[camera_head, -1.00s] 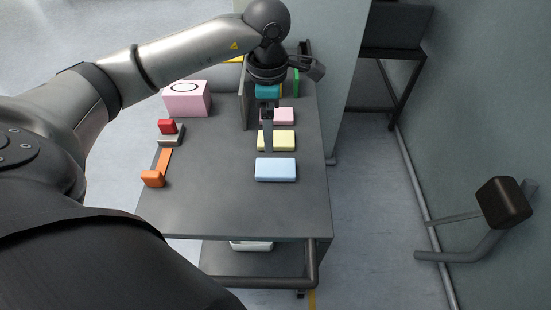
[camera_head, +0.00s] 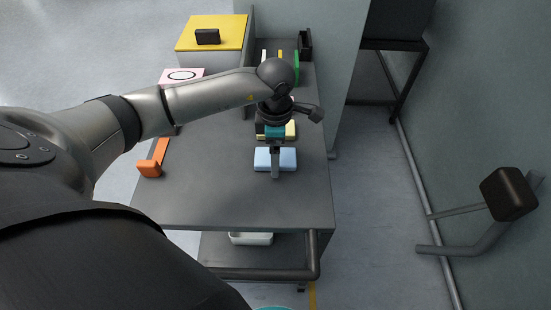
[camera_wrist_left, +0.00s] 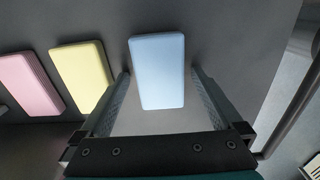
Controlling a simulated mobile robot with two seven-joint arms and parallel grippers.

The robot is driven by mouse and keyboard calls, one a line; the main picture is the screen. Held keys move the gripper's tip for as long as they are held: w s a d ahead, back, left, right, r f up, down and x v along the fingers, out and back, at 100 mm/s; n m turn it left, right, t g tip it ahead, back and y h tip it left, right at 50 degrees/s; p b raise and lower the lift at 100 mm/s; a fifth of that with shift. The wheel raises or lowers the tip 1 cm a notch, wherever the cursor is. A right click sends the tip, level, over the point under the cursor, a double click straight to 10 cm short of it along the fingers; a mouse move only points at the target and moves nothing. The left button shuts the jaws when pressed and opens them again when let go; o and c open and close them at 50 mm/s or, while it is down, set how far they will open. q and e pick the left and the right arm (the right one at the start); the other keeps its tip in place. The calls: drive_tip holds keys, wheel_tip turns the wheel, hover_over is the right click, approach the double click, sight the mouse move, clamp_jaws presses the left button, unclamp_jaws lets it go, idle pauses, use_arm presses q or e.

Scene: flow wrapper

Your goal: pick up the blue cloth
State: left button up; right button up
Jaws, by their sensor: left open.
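The blue cloth (camera_head: 288,160) is a light blue folded block lying flat on the grey cart top (camera_head: 230,200). In the left wrist view the blue cloth (camera_wrist_left: 157,70) lies between the two spread fingers, with a gap on each side. My left gripper (camera_head: 275,170) is open and points down over the cloth, partly covering it in the head view. It is not closed on anything. I cannot tell how far the fingertips are above the cart top. My right gripper is not in view.
A yellow cloth (camera_wrist_left: 82,75) and a pink cloth (camera_wrist_left: 32,82) lie beside the blue one. An orange tool (camera_head: 152,160) lies at the cart's left. A push handle (camera_head: 313,255) runs along the front edge. The front cart top is clear.

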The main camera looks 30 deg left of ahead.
use_arm(q)
drive_tip(key=c, duration=1.2)
drive_tip(key=shift+c, duration=0.2)
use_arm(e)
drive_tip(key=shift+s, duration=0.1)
use_arm(q)
drive_tip(key=shift+r, duration=0.1)
